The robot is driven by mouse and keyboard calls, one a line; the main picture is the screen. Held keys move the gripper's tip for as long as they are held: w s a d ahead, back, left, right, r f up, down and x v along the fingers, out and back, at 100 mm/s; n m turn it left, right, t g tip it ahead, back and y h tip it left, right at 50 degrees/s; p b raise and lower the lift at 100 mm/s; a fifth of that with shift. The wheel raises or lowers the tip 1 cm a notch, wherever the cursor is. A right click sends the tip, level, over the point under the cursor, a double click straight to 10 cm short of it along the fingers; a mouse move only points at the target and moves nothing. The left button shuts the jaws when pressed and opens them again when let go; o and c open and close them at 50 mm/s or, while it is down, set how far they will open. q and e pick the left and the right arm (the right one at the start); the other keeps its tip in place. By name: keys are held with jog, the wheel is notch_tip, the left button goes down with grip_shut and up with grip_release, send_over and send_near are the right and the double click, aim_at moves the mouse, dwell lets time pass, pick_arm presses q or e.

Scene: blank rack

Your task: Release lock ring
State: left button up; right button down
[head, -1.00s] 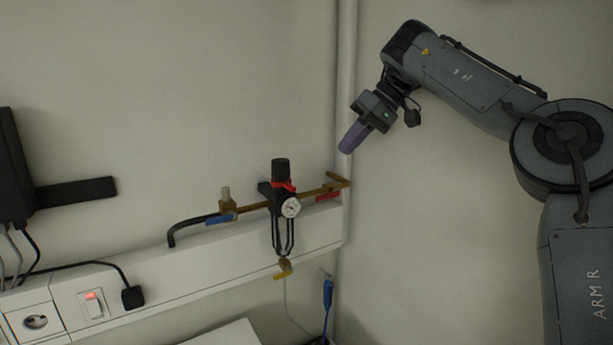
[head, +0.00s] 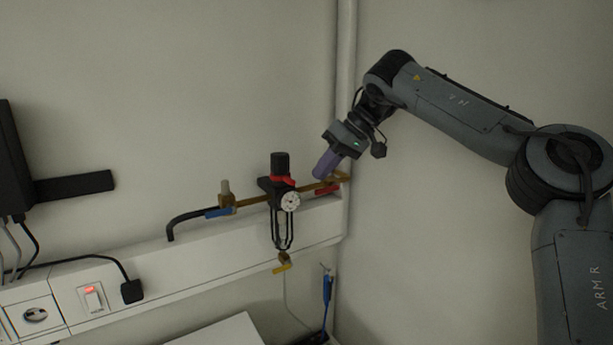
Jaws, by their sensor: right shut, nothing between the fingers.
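A black pressure regulator (head: 281,190) stands upright on a brass pipe over the white wall duct. The red lock ring (head: 283,181) sits around it, just below its black knob (head: 280,163). A round white gauge (head: 290,201) faces forward on its front. My right gripper (head: 320,176) has purple fingers, shut and empty. It points down and left, to the right of the ring, close above the brass pipe and apart from the ring. Its fingertips hide part of the pipe's right end. My left gripper is not in view.
A red valve handle (head: 327,189) is just below my right fingertips. A blue valve handle (head: 219,212) and a black hose (head: 186,219) are on the left. A vertical pipe (head: 346,90) runs up the corner. A black box (head: 12,165) hangs far left. Wall above the regulator is clear.

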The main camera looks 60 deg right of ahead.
aim_at(284, 177)
jog(key=shift+w+a+f+p, duration=0.2)
jog(key=shift+w+a, duration=0.4)
jog(key=shift+a, duration=0.35)
jog(key=shift+w+a+f+p, duration=0.1)
jog(key=shift+w+a+p, duration=0.1)
jog(key=shift+w+a, duration=0.6)
jog(key=shift+s+a, duration=0.2)
jog(key=shift+s, duration=0.05)
